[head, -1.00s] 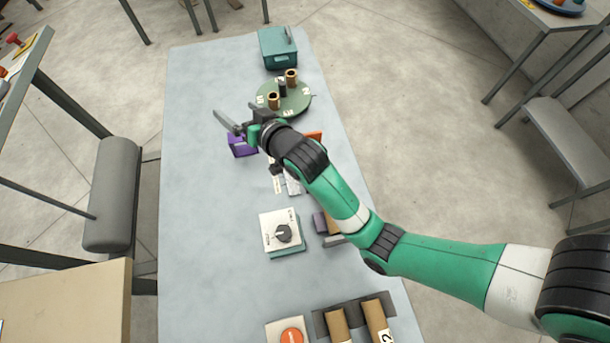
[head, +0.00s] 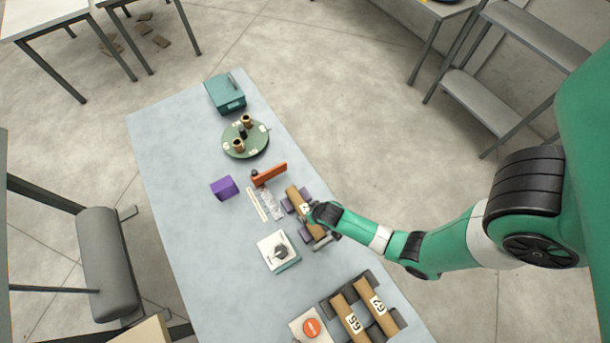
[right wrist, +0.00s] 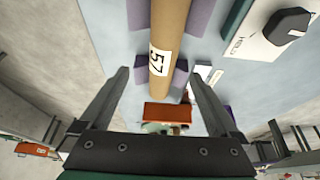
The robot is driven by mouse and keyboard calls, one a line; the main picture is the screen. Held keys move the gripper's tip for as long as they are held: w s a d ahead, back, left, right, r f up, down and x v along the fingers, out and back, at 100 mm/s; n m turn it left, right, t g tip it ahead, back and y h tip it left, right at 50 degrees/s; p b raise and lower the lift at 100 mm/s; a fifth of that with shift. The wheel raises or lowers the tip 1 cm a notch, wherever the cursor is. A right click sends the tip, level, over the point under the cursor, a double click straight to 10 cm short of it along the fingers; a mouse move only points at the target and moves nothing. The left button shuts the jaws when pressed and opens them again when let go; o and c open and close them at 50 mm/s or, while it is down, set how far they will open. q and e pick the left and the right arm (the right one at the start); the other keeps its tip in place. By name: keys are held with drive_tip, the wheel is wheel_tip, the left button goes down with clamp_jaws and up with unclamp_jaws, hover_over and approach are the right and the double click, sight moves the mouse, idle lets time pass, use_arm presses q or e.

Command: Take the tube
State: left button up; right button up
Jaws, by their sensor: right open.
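A brown cardboard tube labelled 57 (right wrist: 168,30) lies on purple supports (right wrist: 139,78); in the head view the tube (head: 293,196) is at the middle of the table, partly hidden by my right gripper (head: 309,216). In the right wrist view my right gripper (right wrist: 160,75) is open, its fingers apart on either side of the tube with gaps between. It appears to be above the tube; I see no contact. My left gripper is not in view.
Two more labelled tubes (head: 348,318) (head: 376,302) lie on a dark rack at the near end. A white box with a black knob (head: 279,252), an orange bar (head: 269,175), a purple block (head: 224,188), a green turntable (head: 245,139) and a teal box (head: 226,92) share the table. The left side is clear.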

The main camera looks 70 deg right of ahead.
sight(305, 212)
drive_tip(key=b+x, duration=0.2)
drive_tip(key=x, duration=0.2)
drive_tip(key=b+x, duration=0.4)
drive_tip(key=shift+w+a+f+b, duration=0.2)
drive_tip(key=shift+w+f+b, duration=0.05)
drive_tip(key=shift+f+b, duration=0.05)
drive_tip(key=shift+w+d+f, duration=0.1)
drive_tip(key=shift+d+f, duration=0.05)
drive_tip(key=shift+f, duration=0.2)
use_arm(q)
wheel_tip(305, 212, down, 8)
use_arm(e)
drive_tip(key=shift+r, duration=0.15)
drive_tip(key=c, duration=1.5)
wheel_tip(305, 212, up, 10)
drive_tip(key=p, duration=0.9)
drive_tip(key=shift+r+p, duration=0.15)
drive_tip(key=shift+p, duration=0.2)
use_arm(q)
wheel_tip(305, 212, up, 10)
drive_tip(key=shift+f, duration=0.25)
